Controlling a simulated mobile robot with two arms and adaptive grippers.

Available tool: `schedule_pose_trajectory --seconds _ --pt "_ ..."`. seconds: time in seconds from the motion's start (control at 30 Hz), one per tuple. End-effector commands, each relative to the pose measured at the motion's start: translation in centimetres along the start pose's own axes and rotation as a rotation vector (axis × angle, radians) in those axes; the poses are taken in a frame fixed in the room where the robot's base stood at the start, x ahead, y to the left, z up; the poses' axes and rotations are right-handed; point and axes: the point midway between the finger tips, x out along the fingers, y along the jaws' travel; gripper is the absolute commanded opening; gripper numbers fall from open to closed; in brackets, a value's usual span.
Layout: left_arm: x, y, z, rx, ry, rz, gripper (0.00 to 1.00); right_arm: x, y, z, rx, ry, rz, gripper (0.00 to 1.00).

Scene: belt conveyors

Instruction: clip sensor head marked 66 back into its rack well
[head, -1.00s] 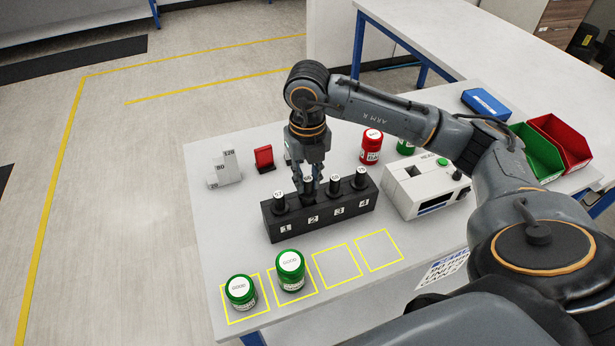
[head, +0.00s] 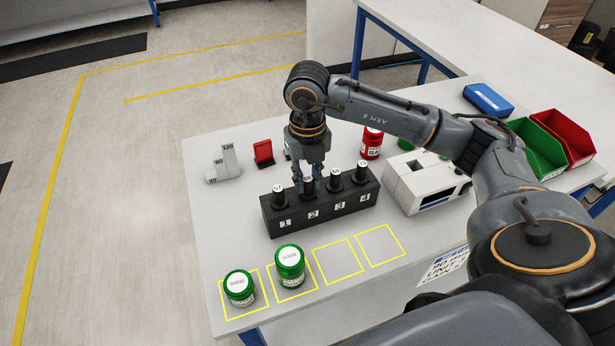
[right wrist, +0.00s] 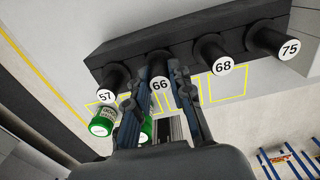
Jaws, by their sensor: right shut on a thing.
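The sensor head marked 66 (right wrist: 160,85) is between the fingers of my right gripper (right wrist: 160,95) in the right wrist view. The gripper is shut on it. In the head view my right gripper (head: 308,185) points down over well 2 of the black rack (head: 340,209), and the sensor head (head: 308,181) is upright there, its top about in line with its neighbours. The fingers hide much of its body, so I cannot tell whether it is fully seated. Heads 57 (right wrist: 106,96), 68 (right wrist: 222,67) and 75 (right wrist: 289,49) stand in the other wells. My left gripper is out of view.
Two green-lidded jars (head: 239,288) (head: 290,266) stand in yellow squares before the rack; two squares are empty. A white device (head: 425,185) stands right of the rack, with a red jar (head: 371,145) behind. Grey step block (head: 225,165) and red stand (head: 264,152) are behind left.

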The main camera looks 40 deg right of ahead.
Motion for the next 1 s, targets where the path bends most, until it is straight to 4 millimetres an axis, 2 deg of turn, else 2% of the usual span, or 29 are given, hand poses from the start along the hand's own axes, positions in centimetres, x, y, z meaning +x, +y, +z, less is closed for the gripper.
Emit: schedule_pose_trajectory --seconds 0.73,0.77,0.87,1.0 --pt "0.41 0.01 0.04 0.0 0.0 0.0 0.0 0.42 0.0 0.0 0.0 0.0 0.0 0.0" --pt "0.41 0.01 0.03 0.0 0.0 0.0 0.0 0.42 0.0 0.0 0.0 0.0 0.0 0.27" --pt "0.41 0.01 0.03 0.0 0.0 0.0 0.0 0.42 0.0 0.0 0.0 0.0 0.0 0.48" --pt "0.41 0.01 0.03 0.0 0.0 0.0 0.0 0.42 0.0 0.0 0.0 0.0 0.0 0.48"
